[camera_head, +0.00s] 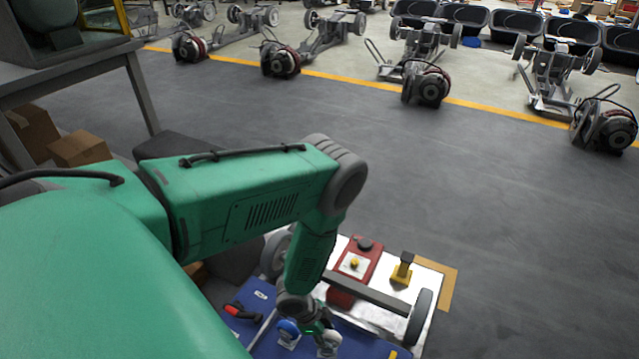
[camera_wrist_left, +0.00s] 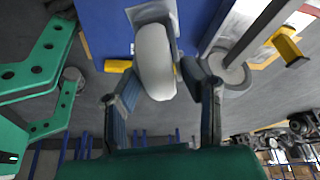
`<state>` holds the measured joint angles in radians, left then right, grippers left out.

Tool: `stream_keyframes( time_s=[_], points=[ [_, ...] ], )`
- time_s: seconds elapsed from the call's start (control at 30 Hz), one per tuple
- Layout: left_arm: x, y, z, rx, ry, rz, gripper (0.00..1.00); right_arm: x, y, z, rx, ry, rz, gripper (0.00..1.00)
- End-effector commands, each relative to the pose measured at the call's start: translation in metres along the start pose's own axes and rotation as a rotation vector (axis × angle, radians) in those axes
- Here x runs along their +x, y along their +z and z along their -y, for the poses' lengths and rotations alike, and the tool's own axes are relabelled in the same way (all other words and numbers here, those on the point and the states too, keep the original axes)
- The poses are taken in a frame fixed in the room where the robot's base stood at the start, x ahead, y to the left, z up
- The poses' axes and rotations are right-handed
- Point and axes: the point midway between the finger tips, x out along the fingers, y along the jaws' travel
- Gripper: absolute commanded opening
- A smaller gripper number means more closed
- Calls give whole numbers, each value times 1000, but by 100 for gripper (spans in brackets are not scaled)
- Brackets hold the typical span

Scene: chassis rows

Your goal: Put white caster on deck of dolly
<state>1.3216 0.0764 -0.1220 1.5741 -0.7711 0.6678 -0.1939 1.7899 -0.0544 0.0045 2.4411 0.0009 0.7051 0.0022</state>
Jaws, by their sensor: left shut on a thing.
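The white caster (camera_wrist_left: 155,62) has a pale wheel and a grey metal bracket. In the left wrist view its wheel is between the two fingers of my left gripper (camera_wrist_left: 160,98), which is shut on it. In the head view my left gripper (camera_head: 318,328) is low in the picture, and the white caster (camera_head: 328,343) shows just below it. My right gripper is out of view.
A blue caster (camera_head: 288,329) and a red-and-black tool (camera_head: 240,313) lie on the blue surface. Behind it, a pale plate (camera_head: 425,275) bears a red canister (camera_head: 363,262), a yellow-and-black item (camera_head: 402,270) and a wheeled axle (camera_head: 375,295). Open floor (camera_head: 470,200) extends beyond.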

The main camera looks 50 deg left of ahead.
Motion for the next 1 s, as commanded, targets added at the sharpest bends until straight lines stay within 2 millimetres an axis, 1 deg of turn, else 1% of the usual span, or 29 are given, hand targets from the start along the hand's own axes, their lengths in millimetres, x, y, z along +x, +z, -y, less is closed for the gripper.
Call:
stream_keyframes(
  time_s=[0.03,0.13,0.2,0.37,0.57,0.63,0.87,0.97,1.0],
  points=[
    [14,8,0,-1,2,0,0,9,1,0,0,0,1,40],
    [31,16,1,-4,3,-3,0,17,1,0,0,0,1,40],
    [39,20,2,-5,4,-6,0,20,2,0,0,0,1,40],
    [48,24,3,-7,4,-7,0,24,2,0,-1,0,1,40],
    [74,32,1,-5,2,-2,0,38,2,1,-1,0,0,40],
    [77,33,1,-4,0,-1,0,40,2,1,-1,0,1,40],
    [76,34,2,-6,2,-4,0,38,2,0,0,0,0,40],
    [80,36,2,-7,3,-5,0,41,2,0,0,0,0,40],
    [80,36,2,-7,4,-5,39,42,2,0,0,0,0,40]
  ],
)
